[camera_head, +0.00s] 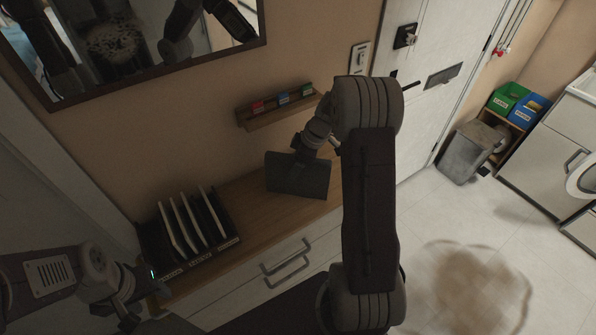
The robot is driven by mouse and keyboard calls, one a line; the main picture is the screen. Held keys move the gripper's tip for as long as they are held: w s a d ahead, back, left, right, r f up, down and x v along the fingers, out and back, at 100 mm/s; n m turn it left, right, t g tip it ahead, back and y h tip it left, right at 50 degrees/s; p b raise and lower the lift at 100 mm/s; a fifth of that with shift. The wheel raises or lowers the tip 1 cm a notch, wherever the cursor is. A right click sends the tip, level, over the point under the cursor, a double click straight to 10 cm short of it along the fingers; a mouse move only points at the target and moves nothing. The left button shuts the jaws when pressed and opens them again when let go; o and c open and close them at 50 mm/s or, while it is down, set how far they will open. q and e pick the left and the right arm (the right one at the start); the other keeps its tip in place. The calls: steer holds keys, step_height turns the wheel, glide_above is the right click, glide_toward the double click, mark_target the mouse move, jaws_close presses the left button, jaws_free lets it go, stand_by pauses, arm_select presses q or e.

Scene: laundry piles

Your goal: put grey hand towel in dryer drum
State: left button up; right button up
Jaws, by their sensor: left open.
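I see no grey hand towel that I can make out. A white front-loading appliance (581,185) with a round door is cut off by the right edge; I cannot tell whether it is the dryer, and its drum is not visible. My left gripper (150,287) is low at the left, by the black rack on the wooden top, open, with nothing visible in it. My right arm rises through the middle and bends down towards the wooden top. A dark grey flat block (298,176) is at its end; I cannot tell whether it is part of my gripper.
The wooden-topped drawer unit (262,218) runs along the wall, with a black rack (222,221) of upright panels. A small wall shelf (280,108) and mirror are above. A grey bin (467,151) and green and blue boxes (509,97) stand right. The tiled floor has a brownish patch (468,285).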

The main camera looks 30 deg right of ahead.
jaws_close()
stand_by(0.3)
